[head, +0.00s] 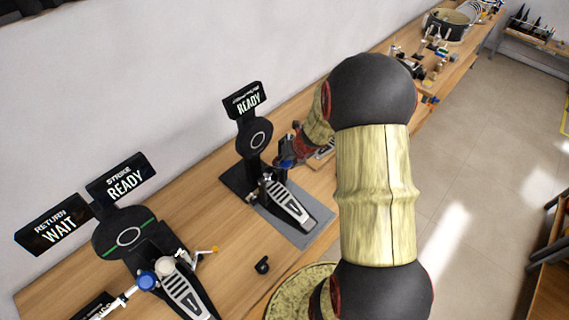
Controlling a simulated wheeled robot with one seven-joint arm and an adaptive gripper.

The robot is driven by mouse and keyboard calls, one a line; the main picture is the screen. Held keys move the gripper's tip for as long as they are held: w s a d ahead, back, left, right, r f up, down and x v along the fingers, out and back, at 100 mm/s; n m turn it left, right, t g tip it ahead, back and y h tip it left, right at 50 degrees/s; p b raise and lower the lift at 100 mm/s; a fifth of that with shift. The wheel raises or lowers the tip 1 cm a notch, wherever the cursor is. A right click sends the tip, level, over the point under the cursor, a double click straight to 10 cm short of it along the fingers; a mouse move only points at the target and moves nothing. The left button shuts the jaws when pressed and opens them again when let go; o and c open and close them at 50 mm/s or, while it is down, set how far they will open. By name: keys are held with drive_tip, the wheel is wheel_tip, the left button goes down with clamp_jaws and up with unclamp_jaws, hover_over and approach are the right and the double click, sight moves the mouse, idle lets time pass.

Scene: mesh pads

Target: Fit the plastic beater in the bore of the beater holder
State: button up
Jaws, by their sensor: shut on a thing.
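My gripper (292,150) is at the upper middle, beside the middle drum pedal (286,202) and its round black pad (256,138). It is shut, and a small dark-blue part shows at its fingers; I take this to be the plastic beater (287,162), though it is too small to make out well. The beater holder (266,178) appears to be at the top of the middle pedal, close below and left of my fingers. Its bore cannot be made out. I cannot tell whether the beater touches the holder.
A second pedal (184,292) with a blue ball and a pale ball stands at the lower left. A small black part (262,265) lies on the wooden bench (225,239). A drum (446,27) stands far back.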

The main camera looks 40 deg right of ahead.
drive_tip(key=shift+w+f, duration=0.1)
drive_tip(key=shift+f, duration=0.15)
drive_tip(key=o, duration=1.3)
drive_tip(key=shift+o, duration=0.4)
drive_tip(key=v, duration=1.2)
